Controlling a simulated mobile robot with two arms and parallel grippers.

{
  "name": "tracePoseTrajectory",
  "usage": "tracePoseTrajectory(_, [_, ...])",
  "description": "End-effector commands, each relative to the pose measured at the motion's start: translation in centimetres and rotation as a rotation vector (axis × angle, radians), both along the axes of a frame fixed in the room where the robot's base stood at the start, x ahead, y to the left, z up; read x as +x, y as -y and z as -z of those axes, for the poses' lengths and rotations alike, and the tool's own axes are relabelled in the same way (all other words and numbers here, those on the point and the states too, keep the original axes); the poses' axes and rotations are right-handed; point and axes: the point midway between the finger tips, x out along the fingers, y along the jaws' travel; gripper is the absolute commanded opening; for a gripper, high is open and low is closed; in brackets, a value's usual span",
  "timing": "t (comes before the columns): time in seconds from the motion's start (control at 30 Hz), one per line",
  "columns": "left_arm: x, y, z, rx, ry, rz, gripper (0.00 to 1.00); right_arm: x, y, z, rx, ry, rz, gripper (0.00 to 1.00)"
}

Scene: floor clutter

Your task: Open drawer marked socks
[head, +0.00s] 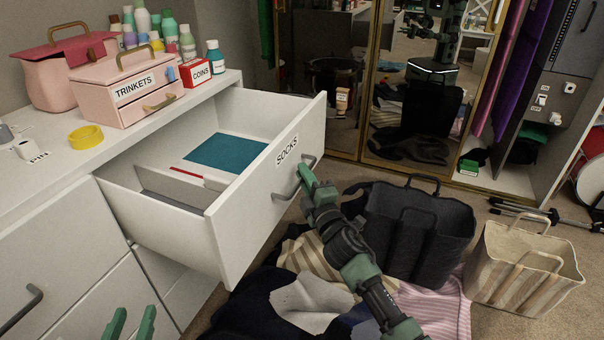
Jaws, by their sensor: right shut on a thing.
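The drawer marked SOCKS (262,212) is pulled well out of the white dresser (208,105). Inside it show a teal flat sheet (226,152), a thin red item (186,171) and grey-white dividers (172,188). My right gripper (306,178) is shut on the drawer's grey handle (287,191), at the handle's upper right part. My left gripper (131,324) shows only its two green fingertips at the bottom edge, spread apart with nothing between them.
A black bag (418,235) and a striped tote (525,268) stand on the floor right of my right arm. Clothes (310,300) lie below the drawer. The dresser top holds a TRINKETS box (127,88), a COINS box (201,72) and several bottles. Mirrored doors (415,90) stand behind.

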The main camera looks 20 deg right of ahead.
Motion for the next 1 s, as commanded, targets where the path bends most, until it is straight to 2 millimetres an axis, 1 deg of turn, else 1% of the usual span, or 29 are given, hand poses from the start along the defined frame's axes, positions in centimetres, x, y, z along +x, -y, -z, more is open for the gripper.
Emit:
tracePoseTrajectory(0.03, [0.0,0.0,0.0,0.0,0.0,0.0,0.36,-0.1,-0.1,0.3,0.0,-0.005,-0.002,0.0])
tracePoseTrajectory(0.17, [0.0,0.0,0.0,0.0,0.001,0.0,0.36,0.0,-0.1,0.3,0.0,-0.005,-0.002,0.0])
tracePoseTrajectory(0.2, [0.0,0.0,0.0,0.0,0.001,0.0,0.36,0.0,-0.1,0.3,0.0,-0.005,-0.002,0.19])
tracePoseTrajectory(0.23, [0.0,0.0,0.0,0.0,0.001,0.0,0.36,0.0,-0.1,0.3,0.0,-0.005,-0.002,0.28])
tracePoseTrajectory(0.27, [0.0,0.0,0.0,0.0,0.002,0.0,0.36,0.0,-0.1,0.3,0.0,-0.004,-0.002,0.32])
tracePoseTrajectory(0.53, [0.0,0.0,-0.1,0.0,0.003,-0.001,0.36,0.0,-0.1,0.1,0.0,-0.002,-0.001,0.32])
tracePoseTrajectory(0.63, [0.0,0.0,-0.1,0.001,-0.002,-0.001,0.36,-0.4,-0.1,0.2,0.0,-0.002,-0.001,0.32])
tracePoseTrajectory(0.67, [0.0,0.0,0.0,0.002,-0.009,-0.001,0.36,-0.7,-0.1,0.2,0.0,-0.002,-0.001,0.32])
tracePoseTrajectory(0.77, [-0.6,-0.3,1.4,0.018,-0.079,-0.004,0.36,-2.2,-0.1,0.4,0.001,-0.004,-0.002,0.32])
tracePoseTrajectory(0.9, [-1.3,-0.7,2.9,0.038,-0.158,-0.009,0.36,-4.7,-0.2,0.8,0.001,-0.004,-0.002,0.32])
tracePoseTrajectory(1.0, [-1.7,-0.9,3.6,0.048,-0.198,-0.012,0.36,-6.2,-0.2,1.1,0.001,-0.005,-0.001,0.32])
